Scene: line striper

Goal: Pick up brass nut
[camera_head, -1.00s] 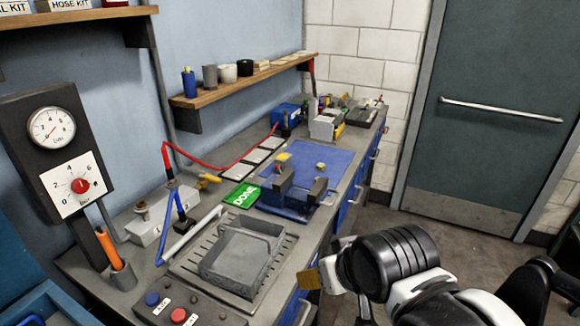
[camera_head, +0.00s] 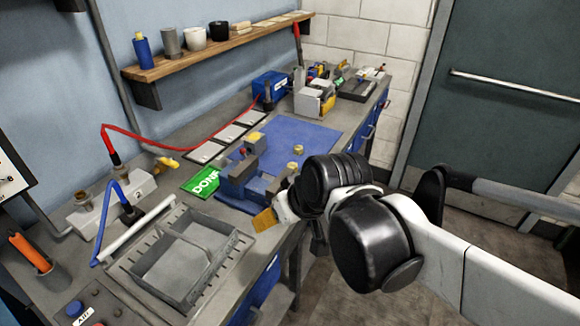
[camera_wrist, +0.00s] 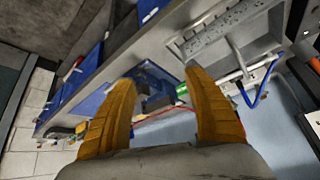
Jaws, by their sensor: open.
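A small brass-coloured piece (camera_head: 298,150), which looks like the brass nut, sits on the blue mat (camera_head: 312,136) to the right of the vise, in the head view. My gripper (camera_head: 266,219) is near the bench's front edge, closer to the camera than the nut and apart from it. In the wrist view its two orange fingers (camera_wrist: 160,95) are spread wide with nothing between them. I cannot make out the nut in the wrist view.
The blue vise (camera_head: 242,180) stands between the mat and the grey divided tray (camera_head: 182,262). A green DONE card (camera_head: 203,181) lies left of it. A red hose (camera_head: 190,143) crosses the back. Boxes and tools (camera_head: 315,95) crowd the far end.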

